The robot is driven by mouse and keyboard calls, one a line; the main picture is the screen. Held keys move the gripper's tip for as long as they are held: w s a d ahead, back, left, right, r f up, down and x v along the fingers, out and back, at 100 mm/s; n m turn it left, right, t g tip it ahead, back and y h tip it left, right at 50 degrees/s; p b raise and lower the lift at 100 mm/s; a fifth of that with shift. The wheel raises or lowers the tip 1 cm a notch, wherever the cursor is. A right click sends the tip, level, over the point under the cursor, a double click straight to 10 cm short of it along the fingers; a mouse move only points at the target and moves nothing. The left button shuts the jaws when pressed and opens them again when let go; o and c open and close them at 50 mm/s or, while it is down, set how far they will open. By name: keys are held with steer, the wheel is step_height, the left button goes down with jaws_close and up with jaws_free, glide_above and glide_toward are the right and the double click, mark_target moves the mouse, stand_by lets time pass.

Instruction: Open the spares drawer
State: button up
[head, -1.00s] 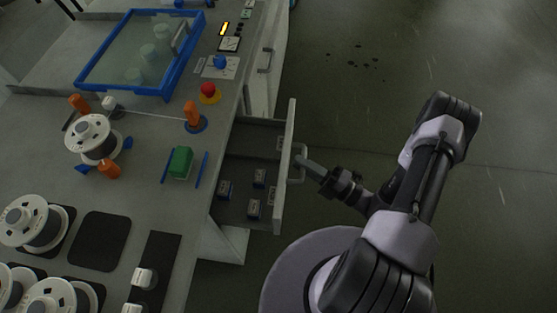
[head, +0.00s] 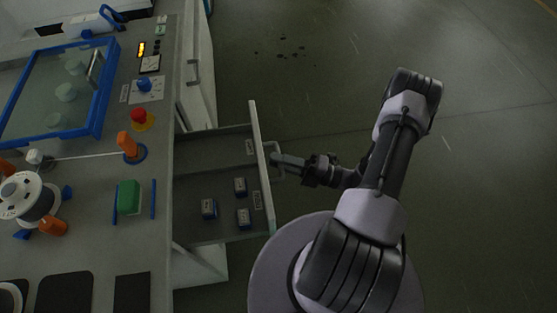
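The spares drawer (head: 187,218) stands pulled out from the right side of the bench, its inside in view. Several small dark blue blocks with pale tops, one of them here (head: 241,187), lie in it. Its front panel (head: 262,170) carries a pale bar handle (head: 282,160) on the outer face. My gripper (head: 280,160) is at this handle, reaching it from the right. The fingers are too small and overlapped to tell whether they are closed around the bar.
The bench top (head: 115,240) holds a blue-framed glass cover (head: 105,100), a red stop button (head: 139,116), a green block (head: 129,198) and a wire spool (head: 30,203). A cabinet door with a handle (head: 194,72) is beyond the drawer. Open floor lies to the right.

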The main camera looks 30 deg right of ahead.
steer(key=shift+o, duration=1.1)
steer(key=p+v, duration=0.2)
steer(key=v, duration=1.5)
steer(key=shift+d, duration=0.15)
steer(key=shift+s, duration=0.1)
